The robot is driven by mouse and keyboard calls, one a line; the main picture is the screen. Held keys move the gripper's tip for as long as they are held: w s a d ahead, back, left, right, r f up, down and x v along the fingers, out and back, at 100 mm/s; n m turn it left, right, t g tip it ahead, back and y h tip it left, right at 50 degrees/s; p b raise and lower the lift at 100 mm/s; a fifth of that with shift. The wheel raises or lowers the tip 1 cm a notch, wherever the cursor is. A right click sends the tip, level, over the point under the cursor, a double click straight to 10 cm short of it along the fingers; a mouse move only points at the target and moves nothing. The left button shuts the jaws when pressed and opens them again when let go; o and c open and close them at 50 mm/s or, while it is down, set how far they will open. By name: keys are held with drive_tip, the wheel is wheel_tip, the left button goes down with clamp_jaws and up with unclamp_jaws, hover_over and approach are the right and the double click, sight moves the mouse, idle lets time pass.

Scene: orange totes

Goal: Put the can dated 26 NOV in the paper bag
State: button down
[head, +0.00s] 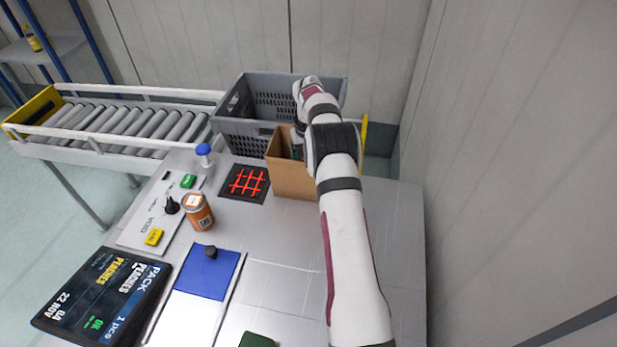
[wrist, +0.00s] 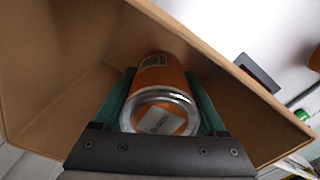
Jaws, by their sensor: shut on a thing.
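My gripper (wrist: 160,95) is shut on an orange can (wrist: 158,78), with a green finger on each side of it. The can has a silver rim and a pale label on the near end. Its printing is too blurred to read. The gripper and can are inside the open brown paper bag (wrist: 60,45), whose walls surround them. In the head view the bag (head: 292,180) stands upright on the table, and my arm hides part of its opening. The held can is hidden there. A second orange can (head: 199,213) with a white lid label stands left of the bag.
A grey crate (head: 240,130) stands behind the bag. A black mat with a red grid (head: 246,183) lies left of it. A blue pad (head: 210,272) holds a small dark object. A dark screen (head: 100,297) and a roller conveyor (head: 130,125) are at left.

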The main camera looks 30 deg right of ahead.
drive_tip(key=shift+f, duration=1.95)
drive_tip(key=shift+f, duration=0.1)
unclamp_jaws()
